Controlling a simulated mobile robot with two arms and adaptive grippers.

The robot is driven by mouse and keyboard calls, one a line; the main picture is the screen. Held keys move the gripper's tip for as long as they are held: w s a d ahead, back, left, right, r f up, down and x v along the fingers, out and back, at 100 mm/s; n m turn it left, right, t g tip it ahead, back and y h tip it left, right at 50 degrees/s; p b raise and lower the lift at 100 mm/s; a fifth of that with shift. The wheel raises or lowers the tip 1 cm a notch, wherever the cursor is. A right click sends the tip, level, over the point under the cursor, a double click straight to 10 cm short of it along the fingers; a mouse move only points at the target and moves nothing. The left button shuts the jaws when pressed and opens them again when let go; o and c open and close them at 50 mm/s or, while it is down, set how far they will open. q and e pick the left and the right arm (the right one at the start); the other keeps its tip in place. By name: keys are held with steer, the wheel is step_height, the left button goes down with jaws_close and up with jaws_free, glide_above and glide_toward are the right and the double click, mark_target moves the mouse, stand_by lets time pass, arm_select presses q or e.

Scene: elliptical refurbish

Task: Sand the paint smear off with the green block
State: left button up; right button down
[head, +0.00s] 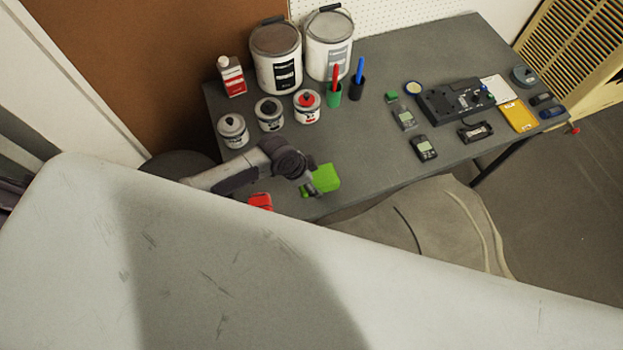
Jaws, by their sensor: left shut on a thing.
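The green block (326,178) is in my left gripper (311,184), near the front edge of the grey table (375,145). The gripper is shut on it, and a dark finger crosses the block's left part. I cannot tell if the block touches the table. A red block (260,200) is close by on the left, partly hidden by the large pale panel in the foreground (80,230). The panel shows dark scuffs and scratches, but I cannot make out a clear paint smear. My right gripper is not in view.
Paint buckets (277,65), small cans (270,114), a red-labelled bottle (231,77) and pen cups (334,96) stand at the back left. Electronics (455,100) and a yellow item (519,115) lie at the right. The table's middle is clear.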

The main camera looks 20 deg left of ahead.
arm_select(q)
steer(key=shift+r+p, duration=0.85)
steer(key=shift+r, duration=0.4)
